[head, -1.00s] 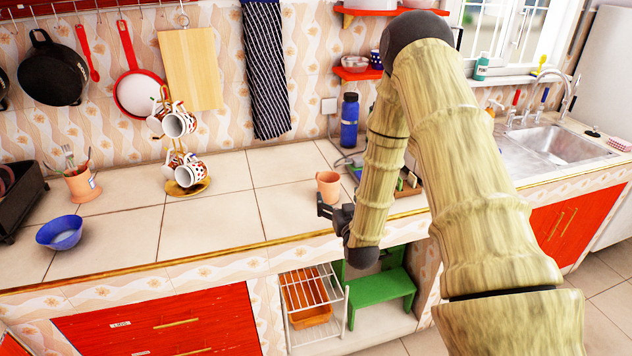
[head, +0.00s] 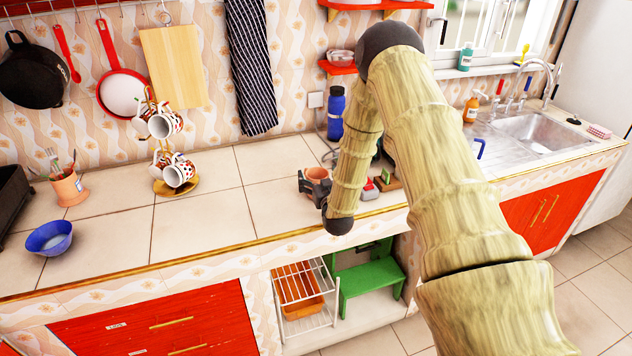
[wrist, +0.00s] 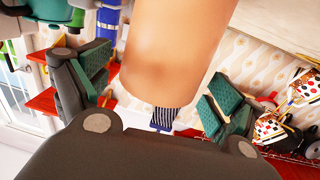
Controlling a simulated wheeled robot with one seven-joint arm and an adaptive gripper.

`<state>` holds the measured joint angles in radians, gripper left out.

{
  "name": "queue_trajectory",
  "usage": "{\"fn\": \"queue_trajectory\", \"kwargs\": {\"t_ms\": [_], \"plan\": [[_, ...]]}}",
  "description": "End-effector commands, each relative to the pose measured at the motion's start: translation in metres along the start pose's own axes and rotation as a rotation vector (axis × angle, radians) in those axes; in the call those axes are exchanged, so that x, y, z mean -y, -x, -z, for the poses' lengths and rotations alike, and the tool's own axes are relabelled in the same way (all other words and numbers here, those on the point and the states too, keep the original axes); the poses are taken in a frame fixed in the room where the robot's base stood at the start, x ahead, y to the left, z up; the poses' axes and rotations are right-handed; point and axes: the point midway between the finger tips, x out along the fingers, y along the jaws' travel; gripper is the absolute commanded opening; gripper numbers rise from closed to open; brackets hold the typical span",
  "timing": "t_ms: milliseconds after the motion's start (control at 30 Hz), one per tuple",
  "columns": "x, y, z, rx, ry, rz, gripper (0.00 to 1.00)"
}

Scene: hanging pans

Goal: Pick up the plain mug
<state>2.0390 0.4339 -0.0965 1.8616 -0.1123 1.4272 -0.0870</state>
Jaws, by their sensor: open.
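The plain mug (head: 317,173) is orange-brown and stands on the tiled counter near its front edge. In the head view my gripper (head: 314,186) is at the mug and partly hides it. In the wrist view the mug (wrist: 170,50) fills the upper middle, with one green-padded finger on each side. My gripper (wrist: 158,92) is open, with gaps showing between the pads and the mug. I cannot see clear contact. Patterned mugs (head: 179,172) hang on a gold stand to the left.
A blue bottle (head: 336,113) stands behind the mug by the wall. Small items (head: 384,183) lie just right of my forearm. A blue bowl (head: 49,239) and an orange utensil pot (head: 70,188) are at the far left. The counter between the mug stand and my gripper is clear.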

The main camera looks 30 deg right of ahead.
Motion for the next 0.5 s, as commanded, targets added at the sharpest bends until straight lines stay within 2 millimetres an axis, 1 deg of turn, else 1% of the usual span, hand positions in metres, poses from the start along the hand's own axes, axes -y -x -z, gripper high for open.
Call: {"fn": "queue_trajectory", "kwargs": {"t_ms": [33, 133, 400, 433, 500], "plan": [[-0.001, -0.006, 0.002, 0.0, 0.001, -0.001, 0.93], [-0.001, -0.013, 0.001, 0.0, 0.001, -0.001, 0.93], [0.0, -0.016, -0.001, 0.001, 0.0, -0.001, 0.93], [0.0, -0.016, -0.001, 0.0, 0.0, -0.001, 0.92], [0.0, -0.016, -0.001, 0.0, 0.0, -0.001, 0.79]]}}
